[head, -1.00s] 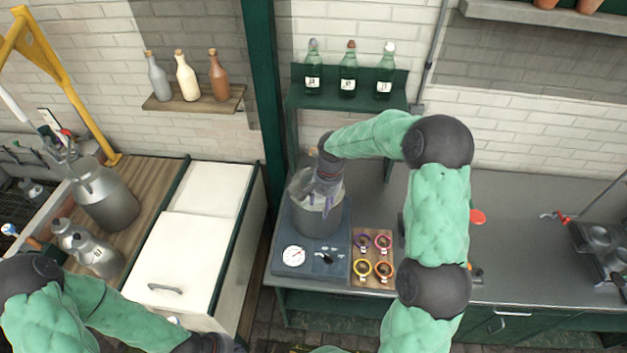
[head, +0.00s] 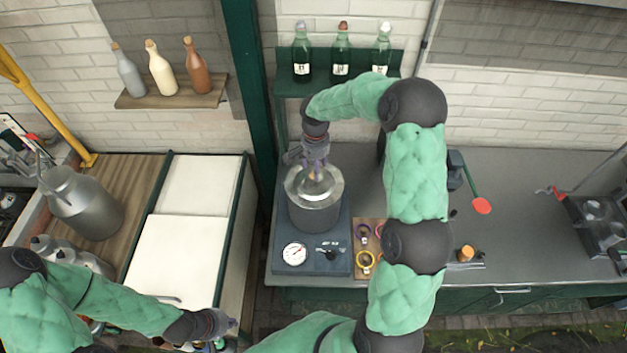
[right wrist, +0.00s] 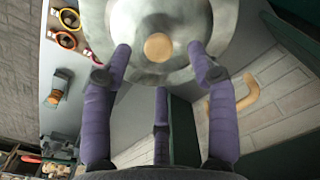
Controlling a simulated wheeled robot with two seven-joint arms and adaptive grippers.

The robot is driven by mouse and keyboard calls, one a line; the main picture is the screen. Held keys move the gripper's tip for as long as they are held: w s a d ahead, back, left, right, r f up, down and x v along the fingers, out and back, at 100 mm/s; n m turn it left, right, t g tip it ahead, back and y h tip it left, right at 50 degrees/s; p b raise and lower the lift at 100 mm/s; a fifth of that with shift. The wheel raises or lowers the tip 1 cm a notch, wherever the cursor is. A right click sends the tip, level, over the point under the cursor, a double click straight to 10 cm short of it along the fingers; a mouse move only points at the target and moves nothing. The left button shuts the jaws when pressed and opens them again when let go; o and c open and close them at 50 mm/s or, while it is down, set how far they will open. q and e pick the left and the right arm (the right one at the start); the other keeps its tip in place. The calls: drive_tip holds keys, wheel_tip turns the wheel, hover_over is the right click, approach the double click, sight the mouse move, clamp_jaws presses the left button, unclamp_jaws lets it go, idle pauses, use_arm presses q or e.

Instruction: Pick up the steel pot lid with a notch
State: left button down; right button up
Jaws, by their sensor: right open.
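The steel pot lid (head: 313,184) sits on the steel pot (head: 315,214), which stands on a dark blue base with a dial. The lid fills the top of the right wrist view (right wrist: 148,22), with its round wooden knob (right wrist: 158,46) in the middle. I cannot make out the notch. My right gripper (head: 316,172) is over the lid from the back; its purple fingers (right wrist: 163,72) are spread around the knob, apart from it, and hold nothing. My left gripper (head: 222,322) is low at the bottom, beside the white cabinet; its fingers are too small to tell.
A wooden board (head: 362,240) with several coloured rings lies right of the pot. Green bottles (head: 341,54) stand on a shelf behind.

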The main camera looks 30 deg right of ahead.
wheel_tip(320, 180, down, 4)
drive_tip(key=shift+s+a+p, duration=0.1)
drive_tip(key=shift+a+p, duration=0.05)
drive_tip(key=shift+p, duration=0.65)
drive_tip(key=shift+f, duration=0.35)
drive_tip(key=shift+c, duration=0.2)
clamp_jaws()
